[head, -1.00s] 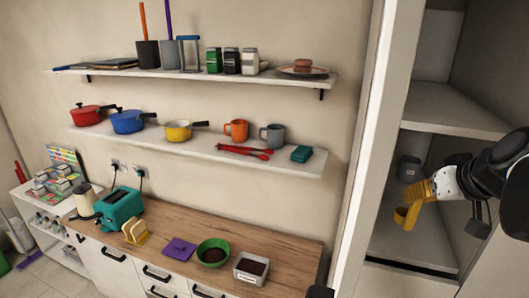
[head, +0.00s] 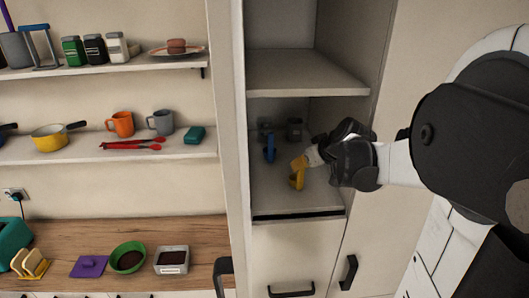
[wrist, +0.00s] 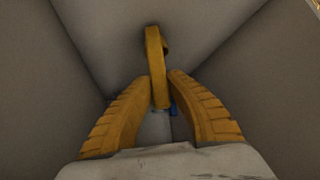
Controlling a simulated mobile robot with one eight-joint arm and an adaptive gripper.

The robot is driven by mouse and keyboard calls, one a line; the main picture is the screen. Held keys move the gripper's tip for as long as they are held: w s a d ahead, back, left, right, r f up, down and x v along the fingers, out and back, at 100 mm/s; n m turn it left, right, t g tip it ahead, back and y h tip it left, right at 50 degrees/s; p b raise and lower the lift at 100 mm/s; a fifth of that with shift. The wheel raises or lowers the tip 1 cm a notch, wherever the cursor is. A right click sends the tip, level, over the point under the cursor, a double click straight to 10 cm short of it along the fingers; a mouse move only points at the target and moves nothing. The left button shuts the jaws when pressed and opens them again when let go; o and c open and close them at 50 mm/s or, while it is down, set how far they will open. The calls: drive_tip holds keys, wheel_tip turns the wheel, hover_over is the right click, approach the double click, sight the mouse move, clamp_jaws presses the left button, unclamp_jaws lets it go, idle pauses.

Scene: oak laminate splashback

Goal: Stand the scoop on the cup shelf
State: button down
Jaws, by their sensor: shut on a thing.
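The yellow scoop (head: 296,181) is in my gripper (head: 301,164), whose yellow ridged fingers are shut on it. In the head view it hangs below the fingers, inside the open cabinet and above its lower shelf board; I cannot tell whether it touches. In the wrist view the scoop (wrist: 157,65) shows as an upright yellow band just beyond and between the fingertips (wrist: 160,82). The cup shelf (head: 85,154) is the middle wall shelf on the left, with an orange mug (head: 122,124) and a grey mug (head: 160,122) on it, well apart from my gripper.
A blue object (head: 270,148) and a dark grey jar (head: 294,129) stand behind the scoop in the cabinet. The cabinet's white side panel (head: 227,120) lies between my gripper and the wall shelves.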

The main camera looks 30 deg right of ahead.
drive_tip(key=c, duration=1.8)
unclamp_jaws()
drive_tip(key=shift+f, duration=0.15)
drive_tip(key=o, duration=0.4)
drive_tip(key=shift+c, duration=0.2)
drive_tip(key=shift+r, duration=0.25)
drive_tip(key=v, duration=1.2)
drive_tip(key=shift+b, duration=0.45)
drive_tip(key=shift+a+f, duration=0.1)
drive_tip(key=shift+f, duration=0.05)
